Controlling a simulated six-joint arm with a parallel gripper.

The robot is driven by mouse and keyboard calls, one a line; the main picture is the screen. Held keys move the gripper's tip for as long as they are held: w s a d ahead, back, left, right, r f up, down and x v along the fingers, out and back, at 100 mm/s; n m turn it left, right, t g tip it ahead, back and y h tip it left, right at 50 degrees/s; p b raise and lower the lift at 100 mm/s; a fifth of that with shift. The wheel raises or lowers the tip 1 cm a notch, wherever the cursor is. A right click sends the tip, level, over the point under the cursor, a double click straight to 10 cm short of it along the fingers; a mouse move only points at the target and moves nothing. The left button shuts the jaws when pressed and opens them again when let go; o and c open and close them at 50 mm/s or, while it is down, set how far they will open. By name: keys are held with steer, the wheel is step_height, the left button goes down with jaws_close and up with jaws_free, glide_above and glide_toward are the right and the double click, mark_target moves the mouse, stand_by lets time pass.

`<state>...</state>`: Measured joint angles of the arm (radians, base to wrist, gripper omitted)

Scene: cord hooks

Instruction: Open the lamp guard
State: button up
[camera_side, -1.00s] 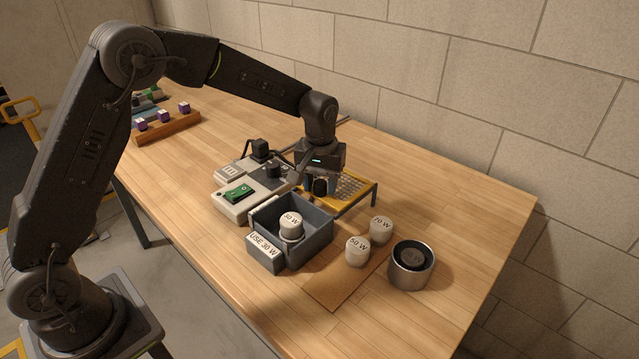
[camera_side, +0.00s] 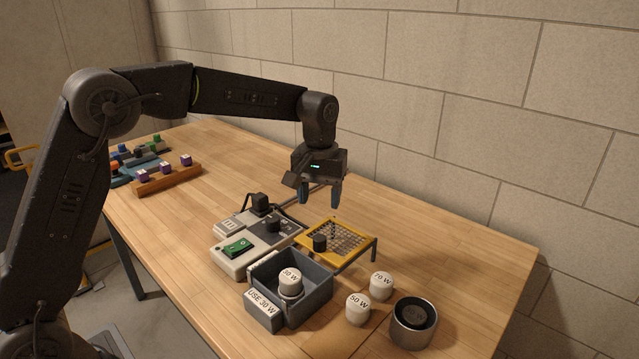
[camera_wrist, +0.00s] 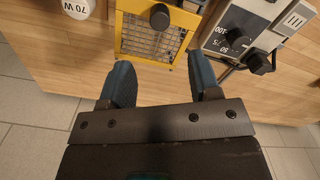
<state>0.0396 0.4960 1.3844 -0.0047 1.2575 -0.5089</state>
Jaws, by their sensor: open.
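The lamp guard (camera_side: 345,239) is a yellow frame with wire mesh and a black knob (camera_side: 320,242) at its near edge. It lies flat, raised on legs above the table. In the wrist view the guard (camera_wrist: 150,50) is beyond my fingertips, with its knob (camera_wrist: 160,16) at the top. My gripper (camera_side: 319,195) is open and empty, pointing down above and behind the guard, clear of it. It also shows in the wrist view (camera_wrist: 160,75). I cannot tell what lies under the mesh.
A control box with a green switch (camera_side: 237,246) and a dial unit (camera_side: 274,225) stand left of the guard. A grey bin (camera_side: 318,290) holds a 30 W bulb. 50 W (camera_side: 358,309) and 70 W (camera_side: 381,285) bulbs and a metal cup (camera_side: 413,330) stand right. Bare table lies behind.

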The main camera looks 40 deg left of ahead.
steer(key=shift+r, duration=1.45)
steer(key=s+a+r+m+t, duration=0.1)
steer(key=s+r+m+t, duration=0.35)
steer(key=s, duration=1.15)
steer(key=s+a+f+t, duration=0.1)
steer(key=s+f, duration=0.1)
steer(key=s, duration=1)
steer(key=shift+s+f+m, duration=0.3)
steer(key=shift+f+m, duration=0.1)
steer(key=shift+m, duration=0.05)
